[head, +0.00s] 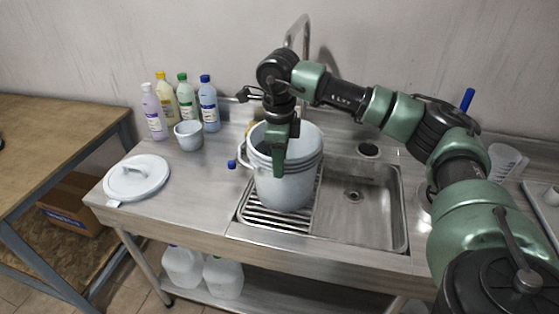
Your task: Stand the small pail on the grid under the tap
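A white pail (301,183) with ridges below its rim is upright over the grid (265,217) at the left side of the sink. Its base seems to be on the slats, but I cannot tell if it rests fully. The tap (304,38) rises behind it, partly hidden by my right arm. My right gripper (279,165) points down at the pail's near left side, overlapping its rim. Its fingers look close together, and I cannot see whether they pinch the rim or handle. My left gripper is not in view.
A small white pot (189,135) and several bottles (208,104) stand at the back left of the counter. A white lid (136,177) lies at the front left. The sink basin (365,222) right of the grid is empty. Jugs (223,277) stand on the shelf below.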

